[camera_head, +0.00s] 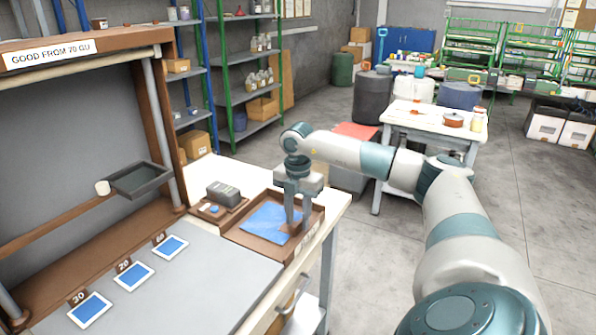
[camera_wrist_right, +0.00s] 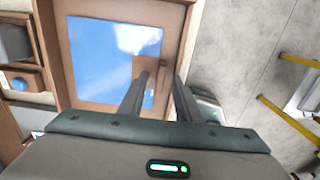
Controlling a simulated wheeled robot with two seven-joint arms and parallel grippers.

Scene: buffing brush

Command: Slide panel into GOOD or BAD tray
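A blue panel (camera_head: 266,220) lies flat in a shallow brown wooden tray (camera_head: 245,240) at the right end of the bench. The panel also shows in the right wrist view (camera_wrist_right: 100,60), with pale reflections on it. My right gripper (camera_head: 295,228) points down over the right part of this tray. In the wrist view its two fingers (camera_wrist_right: 161,76) stand apart, with a small brown patch (camera_wrist_right: 150,66) by the left fingertip at the panel's edge. Nothing is clearly held. Whether the fingertips touch the panel cannot be told. My left gripper is not in view.
A dark meter-like device (camera_head: 222,192) stands on a wooden base left of the tray. Several numbered blue cards (camera_head: 134,276) lie on the grey mat (camera_head: 215,270). A dark shallow tray (camera_head: 140,180) sits by the wooden rack, under a "GOOD FROM 70 GU" sign (camera_head: 48,53).

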